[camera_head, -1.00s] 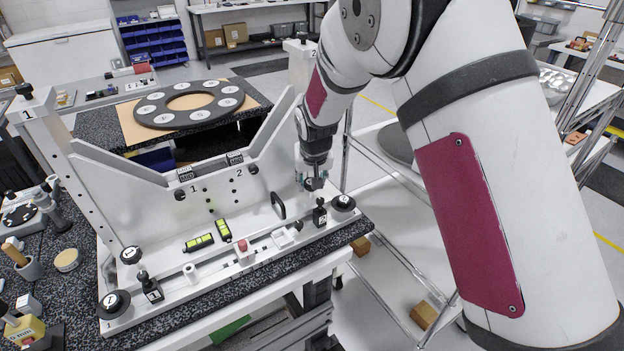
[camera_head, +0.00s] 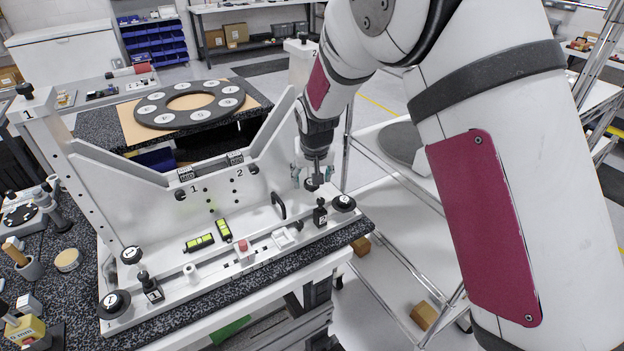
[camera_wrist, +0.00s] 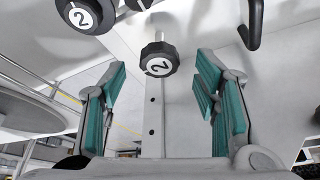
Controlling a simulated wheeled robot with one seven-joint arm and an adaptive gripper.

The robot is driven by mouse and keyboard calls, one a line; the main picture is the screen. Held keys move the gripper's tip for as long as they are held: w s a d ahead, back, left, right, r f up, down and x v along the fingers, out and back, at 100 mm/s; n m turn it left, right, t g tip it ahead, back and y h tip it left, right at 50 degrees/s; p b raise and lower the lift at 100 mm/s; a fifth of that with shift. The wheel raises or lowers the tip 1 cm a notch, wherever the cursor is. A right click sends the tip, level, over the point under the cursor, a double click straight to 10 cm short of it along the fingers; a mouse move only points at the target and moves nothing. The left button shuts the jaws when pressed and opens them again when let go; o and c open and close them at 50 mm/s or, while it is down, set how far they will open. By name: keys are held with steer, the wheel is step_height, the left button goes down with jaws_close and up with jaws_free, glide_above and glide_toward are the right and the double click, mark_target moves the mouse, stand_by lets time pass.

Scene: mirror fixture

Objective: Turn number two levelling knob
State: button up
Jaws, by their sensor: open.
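A black knob with a white "2" label (camera_wrist: 158,62) sits upright on a pale stem in the wrist view. In the head view this knob (camera_head: 312,184) shows in part below my gripper, at the fixture's right end. My gripper (camera_wrist: 162,74) is open and empty, its teal-padded fingers to either side of the knob's line and apart from it. A second black "2" knob (camera_wrist: 84,15) is at the wrist view's upper left; it is the front right knob (camera_head: 343,203) in the head view. The pictures do not settle which one is the levelling knob.
A black clamp marked 2 (camera_head: 320,213) stands just in front of my gripper. A black loop handle (camera_head: 278,205) is to the left. Two yellow-green spirit levels (camera_head: 199,243) lie mid-fixture. Knobs marked 1 (camera_head: 131,255) are at the left end.

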steer(key=v, duration=1)
steer(key=shift+f, duration=0.1)
steer(key=s+d+r+m, duration=0.1)
steer(key=s+d+r, duration=1.2)
steer(key=s+d, duration=0.4)
steer(key=s, duration=0.5)
steer(key=s+d+t, duration=0.1)
steer(key=s+d, duration=0.3)
steer(key=s, duration=0.5)
steer(key=shift+s+d+r+m+h, duration=0.25)
steer(key=shift+r+m+h, duration=0.05)
steer(key=shift+b, duration=0.3)
